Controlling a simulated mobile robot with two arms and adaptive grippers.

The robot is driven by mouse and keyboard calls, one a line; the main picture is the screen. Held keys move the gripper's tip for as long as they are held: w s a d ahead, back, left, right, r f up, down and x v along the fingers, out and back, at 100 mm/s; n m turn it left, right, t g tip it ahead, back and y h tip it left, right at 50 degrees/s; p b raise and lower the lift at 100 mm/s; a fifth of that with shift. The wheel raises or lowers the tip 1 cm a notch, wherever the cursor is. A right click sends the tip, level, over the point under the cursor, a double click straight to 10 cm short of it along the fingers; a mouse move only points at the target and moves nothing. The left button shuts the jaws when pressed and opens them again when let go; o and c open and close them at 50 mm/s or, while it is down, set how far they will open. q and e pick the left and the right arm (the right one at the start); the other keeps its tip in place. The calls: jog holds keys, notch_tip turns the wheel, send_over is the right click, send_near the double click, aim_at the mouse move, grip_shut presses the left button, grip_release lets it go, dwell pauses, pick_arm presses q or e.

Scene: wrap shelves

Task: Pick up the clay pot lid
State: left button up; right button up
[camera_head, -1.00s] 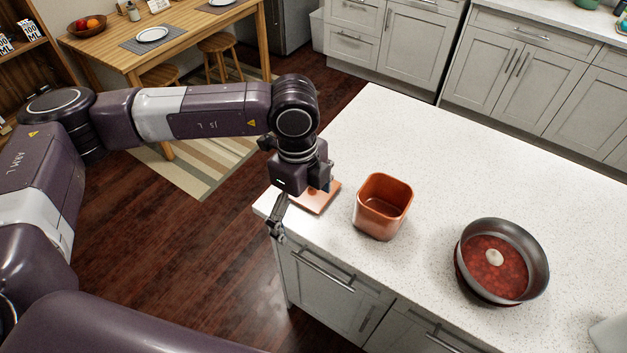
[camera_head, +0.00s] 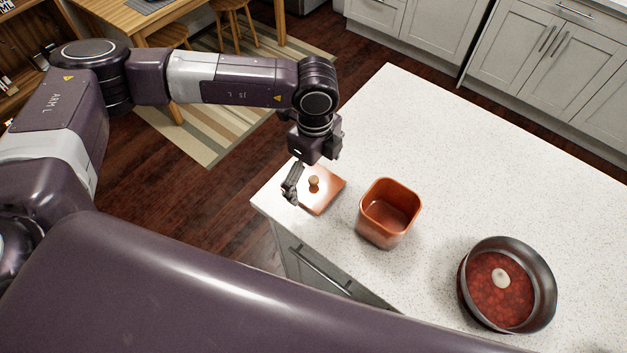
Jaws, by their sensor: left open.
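The clay pot lid (camera_head: 325,192) is a flat, square, orange-brown plate with a small round tan knob. It lies on the white counter near its left corner. My left gripper (camera_head: 310,180) is open and points down over the lid, with one dark finger at the lid's left edge beside the knob. The other finger is largely hidden behind the gripper body. The orange-brown clay pot (camera_head: 388,212) stands open and empty to the right of the lid. My right gripper is not in view.
A dark round pan (camera_head: 541,272) with red contents and a pale round piece stands at the counter's right front. The white counter (camera_head: 440,150) is clear behind the pot. Cabinets (camera_head: 530,60) stand across the floor, and a wooden table (camera_head: 185,22) is at the upper left.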

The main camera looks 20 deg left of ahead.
aim_at(313, 182)
pick_arm(q)
jog(key=shift+w+f+p, duration=0.2)
jog(key=shift+f+p, duration=0.05)
jog(key=shift+f, duration=0.35)
jog(key=shift+w+f+p, duration=0.2)
jog(key=shift+f+p, duration=0.05)
jog(key=shift+f, duration=0.95)
jog(key=shift+a, duration=0.1)
jog(key=c, duration=1)
jog(key=shift+s, duration=0.4)
jog(key=c, duration=0.7)
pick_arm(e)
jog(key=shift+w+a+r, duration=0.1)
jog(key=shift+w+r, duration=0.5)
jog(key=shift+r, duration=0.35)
